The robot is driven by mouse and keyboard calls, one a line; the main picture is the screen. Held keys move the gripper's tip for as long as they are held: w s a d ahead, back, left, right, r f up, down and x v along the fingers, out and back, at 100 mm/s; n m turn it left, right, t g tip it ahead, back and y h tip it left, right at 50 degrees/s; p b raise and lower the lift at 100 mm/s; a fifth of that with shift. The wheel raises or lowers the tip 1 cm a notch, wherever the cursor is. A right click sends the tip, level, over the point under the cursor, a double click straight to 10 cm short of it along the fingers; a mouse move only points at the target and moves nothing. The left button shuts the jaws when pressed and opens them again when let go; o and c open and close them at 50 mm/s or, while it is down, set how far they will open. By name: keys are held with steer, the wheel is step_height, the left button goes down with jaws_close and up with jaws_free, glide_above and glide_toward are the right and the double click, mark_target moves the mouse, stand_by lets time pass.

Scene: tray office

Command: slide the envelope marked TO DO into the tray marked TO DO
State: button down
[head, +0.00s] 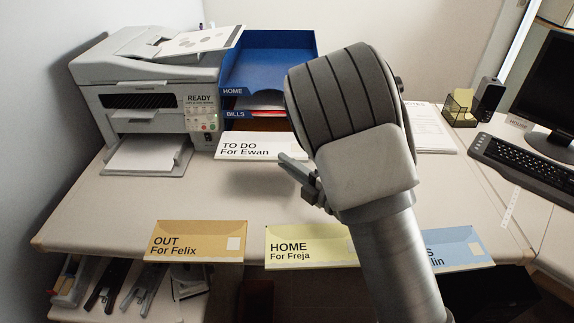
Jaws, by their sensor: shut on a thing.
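The white envelope (245,147) marked TO DO, For Ewan, is held by my gripper (288,161) at its right side. It is in front of the lower part of the blue tray stack, right of the printer. The top tray (262,89) is labelled HOME and the one below, BILLS (236,114). No TO DO tray label shows; the envelope and my arm hide the lower front of the stack. I cannot tell whether the envelope touches the stack.
The printer (140,100) stands left of the stack. Envelopes marked OUT (205,228), HOME (310,233) and a partly hidden blue one (460,247) lie along the desk's front edge. A keyboard (525,165) is at right. The middle of the desk (200,195) is clear.

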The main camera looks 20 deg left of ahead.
mark_target(290, 130)
steer(key=shift+w+a+f+b, duration=0.2)
steer(key=shift+w+a+b, duration=0.5)
steer(key=shift+w, duration=1.95)
steer(key=shift+w+a+f+b, duration=0.15)
steer(key=shift+w+a+b, duration=0.55)
steer(key=shift+w, duration=1.9)
steer(key=shift+w+a+f+b, duration=0.2)
steer(key=shift+w+a+b, duration=0.45)
steer(key=shift+w, duration=2)
steer(key=shift+d, duration=0.2)
steer(key=c, duration=0.9)
jaws_free()
steer(key=shift+o, duration=0.2)
steer(key=shift+f, duration=0.1)
steer(key=shift+f, duration=0.15)
steer(key=shift+d, duration=0.1)
steer(key=p+v, duration=0.2)
steer(key=v, duration=1.5)
steer(key=shift+r, duration=0.3)
